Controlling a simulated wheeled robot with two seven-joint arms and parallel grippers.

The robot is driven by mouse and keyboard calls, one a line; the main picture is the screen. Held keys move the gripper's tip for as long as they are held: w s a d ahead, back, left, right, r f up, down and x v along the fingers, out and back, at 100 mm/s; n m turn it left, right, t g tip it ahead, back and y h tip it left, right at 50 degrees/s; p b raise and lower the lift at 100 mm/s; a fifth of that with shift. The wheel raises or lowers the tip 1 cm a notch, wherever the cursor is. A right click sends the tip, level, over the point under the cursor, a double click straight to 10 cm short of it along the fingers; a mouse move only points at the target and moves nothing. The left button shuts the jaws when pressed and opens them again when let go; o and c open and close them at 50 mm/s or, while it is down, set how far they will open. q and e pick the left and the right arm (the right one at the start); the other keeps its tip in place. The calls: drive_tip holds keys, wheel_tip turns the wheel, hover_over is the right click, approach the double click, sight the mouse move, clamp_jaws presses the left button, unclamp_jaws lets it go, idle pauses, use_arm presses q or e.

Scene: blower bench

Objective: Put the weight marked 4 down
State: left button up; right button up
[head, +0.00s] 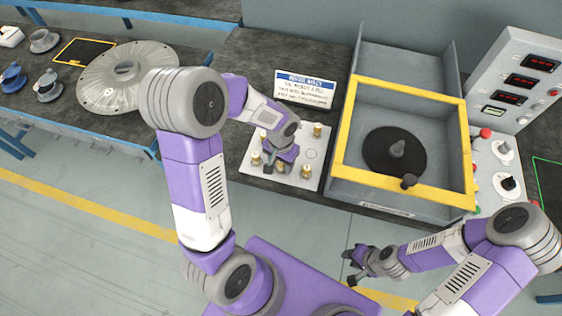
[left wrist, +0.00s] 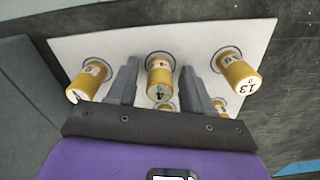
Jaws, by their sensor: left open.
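The weight marked 4 (left wrist: 160,75) is a brass cylinder standing on the white plate (left wrist: 100,45), between the two fingers of my left gripper (left wrist: 157,88) in the left wrist view. The fingers are spread, with a gap on each side of the weight. In the head view my left gripper (head: 282,167) is low over the white plate (head: 312,152) and hides part of it. My right gripper (head: 352,267) is open and empty, in front of the yellow-framed box.
Other brass weights stand close by, one at the left (left wrist: 88,78) and one marked 13 (left wrist: 238,74). A sign (head: 304,88) stands behind the plate. The yellow-framed box (head: 345,125) is to the right, a grey disc-shaped housing (head: 110,85) to the left.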

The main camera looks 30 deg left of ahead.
use_arm(q)
wheel_tip(320, 180, up, 12)
drive_tip(key=p, duration=0.3)
drive_tip(key=shift+r, duration=0.15)
use_arm(e)
wheel_tip(320, 180, up, 4)
drive_tip(key=shift+f, duration=0.15)
drive_tip(key=shift+s, duration=0.1)
